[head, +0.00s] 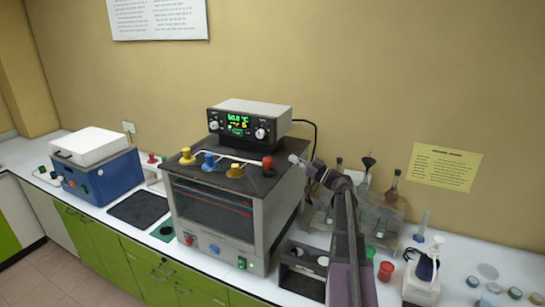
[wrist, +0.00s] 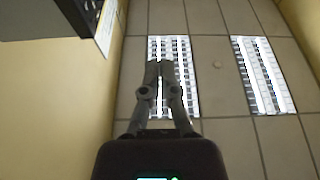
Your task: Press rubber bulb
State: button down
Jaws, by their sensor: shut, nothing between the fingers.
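No part is clearly recognisable as the rubber bulb in the head view. Small coloured knobs stand on top of the grey bath unit, among them a red one (head: 267,163), a blue one (head: 209,161) and a yellow one (head: 187,156). A white device with a dark rounded part (head: 425,268) stands at the far right; I cannot tell whether that part is a bulb. My gripper (wrist: 159,68) shows in the wrist view with its fingers together and nothing between them, pointing towards the ceiling.
The bath unit (head: 210,243) and its lit controller (head: 250,121) fill the middle of the bench. A blue box (head: 98,181) stands left, beside a black mat (head: 138,208). Glassware and red caps (head: 385,271) crowd the right. Ceiling lights (wrist: 172,50) show in the wrist view.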

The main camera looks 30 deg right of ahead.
aim_at(271, 160)
jog(key=x, duration=0.3)
jog(key=p+x, duration=0.1)
jog(key=x, duration=0.2)
jog(key=f+p+x, duration=0.1)
jog(key=x, duration=0.2)
jog(key=shift+w+a+r, duration=0.2)
jog(key=shift+w+a, duration=0.1)
jog(key=shift+w, duration=0.15)
jog(key=shift+d+f+b, duration=0.1)
jog(key=shift+f+b, duration=1.3)
jog(key=shift+f, duration=0.25)
